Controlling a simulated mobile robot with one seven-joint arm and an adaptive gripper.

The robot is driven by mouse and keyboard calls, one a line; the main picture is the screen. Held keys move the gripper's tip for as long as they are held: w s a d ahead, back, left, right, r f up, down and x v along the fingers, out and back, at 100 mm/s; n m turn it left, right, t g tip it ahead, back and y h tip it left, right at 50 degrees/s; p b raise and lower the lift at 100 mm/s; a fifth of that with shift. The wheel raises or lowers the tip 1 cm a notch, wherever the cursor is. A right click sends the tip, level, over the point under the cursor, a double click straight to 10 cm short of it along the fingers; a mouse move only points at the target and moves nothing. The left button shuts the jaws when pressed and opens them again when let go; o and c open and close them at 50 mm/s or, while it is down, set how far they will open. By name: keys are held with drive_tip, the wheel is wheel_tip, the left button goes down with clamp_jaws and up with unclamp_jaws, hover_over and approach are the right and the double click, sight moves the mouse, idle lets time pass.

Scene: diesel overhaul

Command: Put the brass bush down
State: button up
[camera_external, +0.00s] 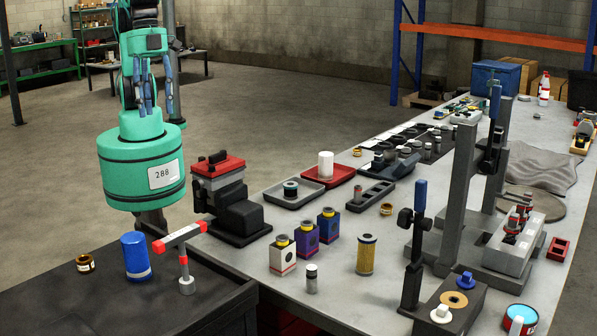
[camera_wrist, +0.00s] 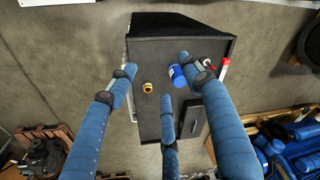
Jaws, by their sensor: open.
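A small brass bush (camera_external: 85,263) with a pale label patch stands on the dark cart top (camera_external: 180,318), left of a blue cylinder (camera_external: 137,257). In the wrist view the brass bush (camera_wrist: 148,87) shows between my blue fingers, well below them and apart from them. My gripper (camera_external: 148,106) is high above the cart with its fingers spread and pointing down. In the wrist view my gripper (camera_wrist: 160,77) is open and empty. Other small brass rings, one of them (camera_external: 386,209) near the middle, lie on the grey bench; which ring the task names is unclear.
The long bench (camera_external: 340,300) holds a red-topped vise (camera_external: 225,190), filters, trays and upright stands. The cart top left of the blue cylinder is mostly clear.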

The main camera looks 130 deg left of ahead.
drive_tip(key=s+a+r+n+t, duration=0.1)
drive_tip(key=s+a+r+n, duration=0.25)
drive_tip(key=s+a, duration=0.7)
drive_tip(key=s+a+r+n+t, duration=0.3)
drive_tip(key=s+a, duration=0.4)
drive_tip(key=a, duration=0.7)
drive_tip(key=s+a+n+y, duration=0.1)
drive_tip(key=s+a+n, duration=0.2)
drive_tip(key=s, duration=0.5)
drive_tip(key=shift+a+f, duration=0.45)
drive_tip(key=shift+a, duration=0.4)
wheel_tip(320, 180, down, 8)
drive_tip(key=b, duration=0.8)
drive_tip(key=shift+f, duration=0.2)
drive_tip(key=shift+o, duration=0.5)
drive_tip(key=shift+w+r, duration=0.1)
